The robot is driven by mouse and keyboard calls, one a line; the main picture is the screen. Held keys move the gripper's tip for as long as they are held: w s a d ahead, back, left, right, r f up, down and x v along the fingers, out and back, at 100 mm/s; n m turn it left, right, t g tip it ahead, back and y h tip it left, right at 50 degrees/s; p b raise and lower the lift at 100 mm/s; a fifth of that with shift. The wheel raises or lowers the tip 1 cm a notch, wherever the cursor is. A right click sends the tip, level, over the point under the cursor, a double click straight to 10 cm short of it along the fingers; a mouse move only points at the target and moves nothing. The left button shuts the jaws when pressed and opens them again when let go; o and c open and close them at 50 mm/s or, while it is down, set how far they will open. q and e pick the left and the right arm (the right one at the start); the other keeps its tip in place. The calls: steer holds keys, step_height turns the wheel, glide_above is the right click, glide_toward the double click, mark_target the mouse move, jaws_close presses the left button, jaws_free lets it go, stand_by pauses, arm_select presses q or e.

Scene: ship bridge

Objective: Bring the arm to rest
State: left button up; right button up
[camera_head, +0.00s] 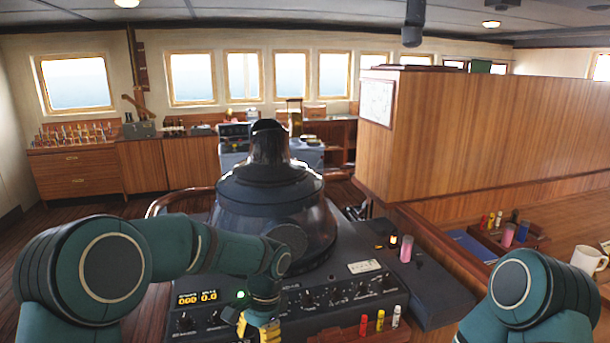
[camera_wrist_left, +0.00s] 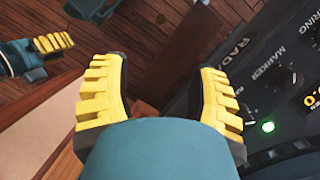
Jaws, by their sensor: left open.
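My left arm (camera_head: 225,252) reaches in from the left and bends across the radar console. My left gripper (camera_head: 258,328), with yellow fingers, hangs by the front edge of the console at the bottom of the head view. In the left wrist view my left gripper (camera_wrist_left: 160,95) has its two fingers wide apart with nothing between them. Floor shows behind the gap. My right arm (camera_head: 530,295) is folded at the bottom right of the head view, its gripper out of that frame. My right gripper (camera_wrist_left: 70,28) shows at the wrist view's upper left, its yellow fingers apart.
The radar console (camera_head: 340,293) with knobs and a dark hood (camera_head: 270,185) stands close in front. Small coloured tubes (camera_head: 380,320) stand at its front right. A mug (camera_head: 588,258) and a small tray (camera_head: 505,238) are on the right-hand desk. Open floor lies left.

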arm_select(q)
steer(key=s+f+n+t+h+b, duration=0.1)
steer(key=s+f+n+t+h, duration=0.1)
steer(key=s+f+n, duration=0.3)
steer(key=s+f+n+t+h+b, duration=0.1)
steer(key=s+f+n, duration=0.5)
steer(key=f, duration=1.3)
steer(key=s+t+h, duration=0.1)
steer(key=s+h, duration=0.1)
steer(key=s, duration=0.2)
steer(key=shift+s+a+f+t+h+b, duration=0.2)
steer(key=shift+s+f+t+h+b, duration=0.1)
steer(key=shift+s+f+b, duration=0.1)
arm_select(e)
step_height(320, 180, down, 3)
steer(key=shift+a+f, duration=0.1)
steer(key=shift+f, duration=0.05)
arm_select(q)
steer(key=shift+w, duration=0.15)
